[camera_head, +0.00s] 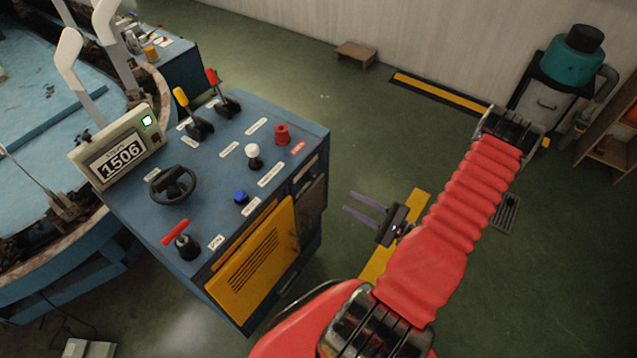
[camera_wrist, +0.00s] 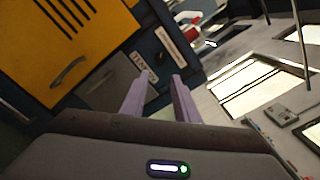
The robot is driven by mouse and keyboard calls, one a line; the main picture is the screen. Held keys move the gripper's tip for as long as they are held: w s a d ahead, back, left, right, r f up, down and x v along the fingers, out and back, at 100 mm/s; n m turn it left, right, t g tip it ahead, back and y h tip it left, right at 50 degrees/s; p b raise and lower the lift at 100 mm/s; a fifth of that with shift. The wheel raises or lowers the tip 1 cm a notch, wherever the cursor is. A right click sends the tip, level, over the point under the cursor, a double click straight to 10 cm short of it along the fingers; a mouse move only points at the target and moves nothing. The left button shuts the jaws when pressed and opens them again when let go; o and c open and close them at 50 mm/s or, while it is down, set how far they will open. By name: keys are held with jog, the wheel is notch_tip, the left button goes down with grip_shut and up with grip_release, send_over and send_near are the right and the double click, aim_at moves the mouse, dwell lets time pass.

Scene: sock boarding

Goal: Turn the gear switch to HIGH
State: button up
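The blue control console (camera_head: 225,115) stands left of centre in the head view. A rotary switch with a red handle (camera_head: 176,232) sits at its near left corner; a black handwheel (camera_head: 173,185) is behind it. A yellow-handled lever (camera_head: 181,97) and a red-handled lever (camera_head: 212,77) stand at the back. The labels are too small to tell which control is the gear switch, or its setting. My gripper (camera_head: 347,202) is right of the console, apart from it, with its two purple fingers spread and empty. In the wrist view the open fingers (camera_wrist: 159,80) point past the console's grey panel (camera_wrist: 112,88).
A display reading 1506 (camera_head: 119,157) stands on the console's left. A white knob (camera_head: 253,151), red knob (camera_head: 282,131) and blue button (camera_head: 240,197) share the top. A yellow door (camera_head: 255,260) faces my arm. Green floor (camera_head: 375,125) behind is mostly clear.

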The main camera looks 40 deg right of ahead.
aim_at(312, 180)
jog(key=shift+w, duration=0.1)
jog(key=shift+x, duration=6.85)
jog(key=shift+a, duration=0.1)
jog(key=shift+c, duration=0.5)
grip_shut()
